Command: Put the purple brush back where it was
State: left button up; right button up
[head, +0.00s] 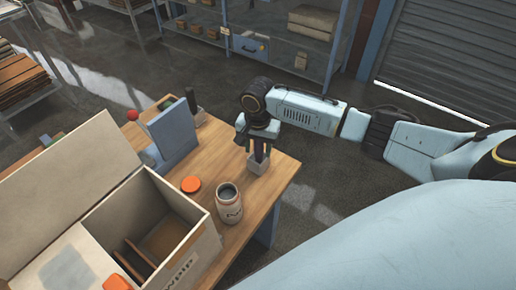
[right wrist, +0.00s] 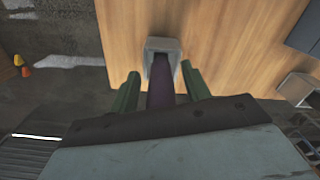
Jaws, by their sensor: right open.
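The purple brush (right wrist: 161,84) stands between the two fingers of my right gripper (right wrist: 160,88) in the right wrist view. One end of it goes down into a small grey square holder (right wrist: 163,45). The fingers are apart, with gaps beside the brush. In the head view my right gripper (head: 260,147) is above the holder (head: 258,169), near the table's far right corner. The brush (head: 259,152) shows there as a thin dark strip, partly hidden by the gripper. My left gripper is not in view.
Another dark-handled tool (head: 191,100) stands at the back. Open floor lies beyond the right edge.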

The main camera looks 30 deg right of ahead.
notch_tip(320, 180, up, 11)
jog(key=shift+r+p, duration=0.15)
jog(key=shift+p, duration=0.4)
